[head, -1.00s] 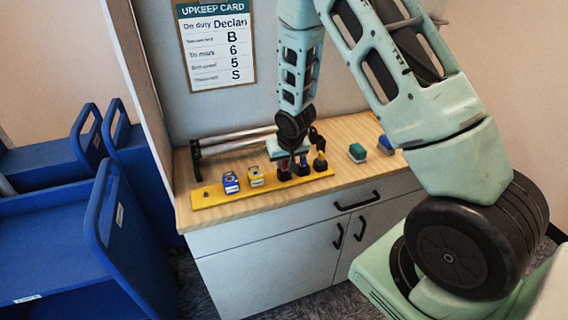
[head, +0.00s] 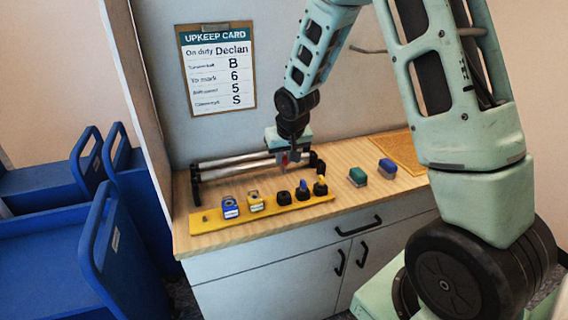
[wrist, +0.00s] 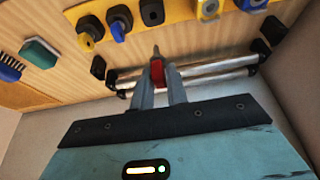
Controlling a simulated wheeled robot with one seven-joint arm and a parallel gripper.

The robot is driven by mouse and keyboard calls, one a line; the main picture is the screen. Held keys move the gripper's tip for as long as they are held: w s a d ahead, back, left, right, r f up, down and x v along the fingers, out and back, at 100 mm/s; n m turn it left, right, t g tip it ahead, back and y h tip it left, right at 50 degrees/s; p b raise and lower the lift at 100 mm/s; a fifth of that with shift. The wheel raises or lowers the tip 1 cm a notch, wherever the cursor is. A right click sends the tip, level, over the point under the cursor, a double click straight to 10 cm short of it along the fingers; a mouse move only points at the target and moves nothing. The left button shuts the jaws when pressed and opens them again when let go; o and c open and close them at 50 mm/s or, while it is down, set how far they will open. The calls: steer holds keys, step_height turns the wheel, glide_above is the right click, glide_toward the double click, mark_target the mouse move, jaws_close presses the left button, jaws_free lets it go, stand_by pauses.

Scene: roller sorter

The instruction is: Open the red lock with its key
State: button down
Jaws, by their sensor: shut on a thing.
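My gripper (head: 284,165) is shut on a red-headed key (wrist: 157,72) and holds it above the bench, by the rollers. The key's thin tip (wrist: 156,49) points away from my fingers. A yellow board (head: 280,207) on the bench carries a blue lock (head: 230,207), a yellow lock (head: 255,201), an empty black holder (head: 284,197), a blue key (head: 303,187) and a yellow key (head: 320,185) in black holders. The blue key (wrist: 117,28) and yellow key (wrist: 85,40) also show in the wrist view. I see no red lock in either view.
Metal rollers (head: 232,165) on black brackets lie behind the board. An upkeep card (head: 216,72) hangs on the wall. Blue carts (head: 130,255) stand at left.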

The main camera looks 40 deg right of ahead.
steer(key=shift+r+p, duration=1.55)
steer(key=shift+r, duration=0.6)
